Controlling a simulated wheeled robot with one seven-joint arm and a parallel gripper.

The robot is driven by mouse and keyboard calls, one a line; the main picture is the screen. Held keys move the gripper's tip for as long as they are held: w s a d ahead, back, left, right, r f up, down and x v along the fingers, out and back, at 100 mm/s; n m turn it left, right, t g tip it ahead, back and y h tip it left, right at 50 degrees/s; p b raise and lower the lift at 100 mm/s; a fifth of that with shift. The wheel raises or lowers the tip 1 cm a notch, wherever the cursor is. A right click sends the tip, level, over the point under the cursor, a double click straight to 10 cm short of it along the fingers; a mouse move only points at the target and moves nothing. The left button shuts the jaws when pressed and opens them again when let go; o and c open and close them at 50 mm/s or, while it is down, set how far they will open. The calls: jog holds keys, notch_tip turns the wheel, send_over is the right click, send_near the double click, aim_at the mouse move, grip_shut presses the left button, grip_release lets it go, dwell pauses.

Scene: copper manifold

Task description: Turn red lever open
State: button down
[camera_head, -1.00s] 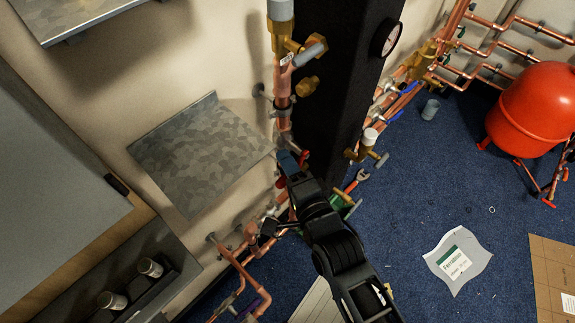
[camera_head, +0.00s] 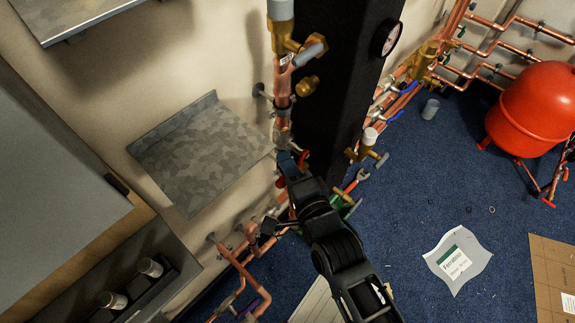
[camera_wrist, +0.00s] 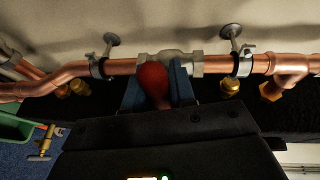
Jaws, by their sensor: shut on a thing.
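The red lever (camera_wrist: 153,79) shows in the wrist view, in front of a grey valve body (camera_wrist: 172,62) on a horizontal-looking copper pipe (camera_wrist: 122,67). My gripper (camera_wrist: 157,88) is shut on the lever, with a blue finger on each side of it. In the head view my gripper (camera_head: 289,163) reaches the vertical copper pipe beside the black column. A small red part (camera_head: 303,157) shows at its fingertips there.
The black column (camera_head: 345,80) stands close to the right of the pipe. A grey metal plate (camera_head: 200,150) is on the wall to the left. Brass fittings (camera_wrist: 229,85) sit along the pipe. A red tank (camera_head: 535,110) and a paper sheet (camera_head: 458,260) are on the blue floor.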

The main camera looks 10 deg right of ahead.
jog(key=shift+f, duration=0.15)
jog(key=w+d+f+n+t+y+b, duration=0.1)
jog(key=d+f+n+t+y+b, duration=0.1)
jog(key=n+b, duration=0.5)
jog(key=w+d+f+n+t+y+b, duration=0.2)
jog(key=n+y+b, duration=0.2)
jog(key=n, duration=0.9)
jog(key=shift+d+f+b, duration=0.2)
jog(key=shift+f+b, duration=0.1)
jog(key=shift+b, duration=1.1)
jog(key=c, duration=1)
grip_release()
jog(key=shift+c, duration=0.2)
jog(key=v, duration=0.7)
jog(key=shift+s+d+f, duration=0.2)
jog(key=shift+s+f, duration=0.05)
jog(key=shift+s, duration=0.05)
